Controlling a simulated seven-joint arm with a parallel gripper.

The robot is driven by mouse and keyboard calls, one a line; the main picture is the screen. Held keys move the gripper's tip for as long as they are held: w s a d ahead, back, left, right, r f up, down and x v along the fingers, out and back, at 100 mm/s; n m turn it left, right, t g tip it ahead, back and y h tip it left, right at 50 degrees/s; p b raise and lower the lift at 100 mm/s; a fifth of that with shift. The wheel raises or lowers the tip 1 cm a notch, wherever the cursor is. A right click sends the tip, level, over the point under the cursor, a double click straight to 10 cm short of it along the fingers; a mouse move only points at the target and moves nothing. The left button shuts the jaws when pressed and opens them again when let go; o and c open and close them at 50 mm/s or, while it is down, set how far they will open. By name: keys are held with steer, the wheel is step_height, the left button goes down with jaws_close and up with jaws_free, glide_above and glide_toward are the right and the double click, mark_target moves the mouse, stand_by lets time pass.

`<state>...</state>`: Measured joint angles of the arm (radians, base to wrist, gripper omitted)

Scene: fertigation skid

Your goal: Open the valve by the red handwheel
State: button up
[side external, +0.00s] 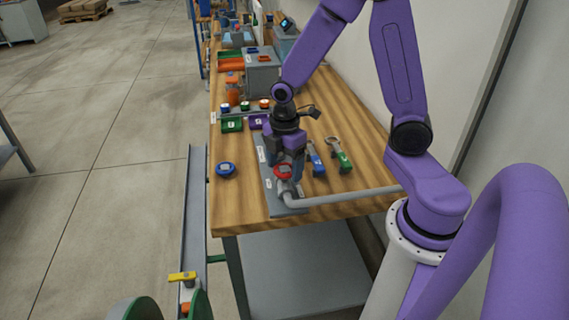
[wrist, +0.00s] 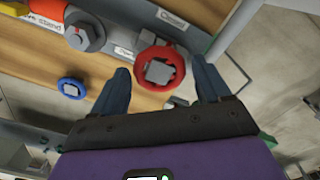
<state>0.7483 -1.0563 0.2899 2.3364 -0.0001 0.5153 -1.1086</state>
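The red handwheel (side external: 283,172) sits on a grey plate (side external: 287,205) near the front end of the wooden bench. In the wrist view the red handwheel (wrist: 142,68) has a grey squarish hub at its middle. My gripper (side external: 285,165) points down over it. In the wrist view my gripper (wrist: 163,67) is open, with one dark blue finger left of the wheel and one right of it. Gaps show between the fingers and the rim. Part of the wheel is hidden by the gripper in the side view.
A blue knob (side external: 225,170) lies left of the plate. A blue-handled tool (side external: 316,160) and a green-handled tool (side external: 339,156) lie to the right. A grey pipe (side external: 345,198) runs right from the plate. A green box (side external: 232,125) and other boxes stand farther back.

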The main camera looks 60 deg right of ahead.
steer(key=c, duration=0.7)
steer(key=n, duration=0.4)
steer(key=shift+n, duration=1.2)
steer(key=shift+d+n, duration=0.1)
steer(key=shift+n, duration=1)
steer(key=n, duration=0.4)
